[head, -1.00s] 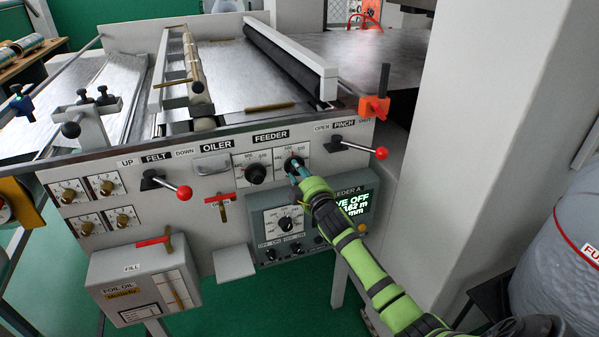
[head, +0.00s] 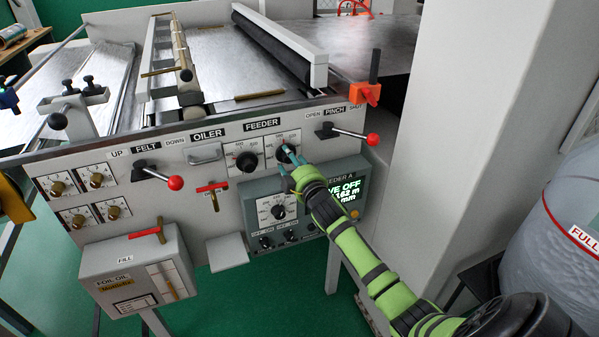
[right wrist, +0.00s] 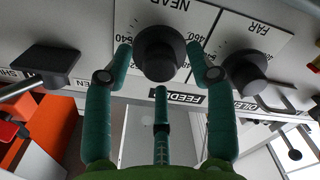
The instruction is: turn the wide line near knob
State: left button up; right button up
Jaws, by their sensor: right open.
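The near knob (head: 284,154) is a black round knob on a white scale plate, at the right of the pair under the FEEDER label. In the right wrist view the near knob (right wrist: 160,53) shows large beneath the NEAR lettering, upside down there. My right gripper (head: 288,172) has teal fingers and is open at this knob. In the right wrist view my right gripper (right wrist: 160,72) has one finger on each side of the knob and a third finger below it in the picture. Whether they touch it, I cannot tell.
The far knob (right wrist: 245,72) sits close beside the near knob and my finger. The pinch lever (head: 345,132) with a red ball is just right of my gripper. A grey panel with a dial (head: 278,211) and display (head: 348,190) lies below.

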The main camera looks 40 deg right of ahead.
jog(key=v, duration=1.1)
jog(key=shift+s, duration=0.25)
jog(key=shift+f, duration=0.1)
jog(key=s+a+f+m+g+y, duration=0.1)
jog(key=s+a+f+g, duration=0.15)
jog(key=f, duration=0.85)
jog(key=s+a+f+m+g, duration=0.1)
jog(key=s+f+g, duration=0.25)
jog(key=f, duration=0.75)
jog(key=s+a+f+g+y, duration=0.15)
jog(key=s+f, duration=0.25)
jog(key=f, duration=0.7)
jog(key=s+a+f+m+g, duration=0.1)
jog(key=s+a+f+g, duration=0.35)
jog(key=s+f, duration=0.85)
jog(key=s+a+f+g, duration=0.1)
jog(key=s+a+f, duration=0.1)
jog(key=s, duration=0.5)
jog(key=s+a+f+m+g+y, duration=0.1)
jog(key=s+a+f+g, duration=0.1)
jog(key=s, duration=0.6)
jog(key=s+a+f+g, duration=0.1)
jog(key=s+a+f, duration=0.1)
jog(key=s+f, duration=0.2)
jog(key=s, duration=0.3)
jog(key=shift+s+f, duration=0.25)
jog(key=shift+f, duration=0.05)
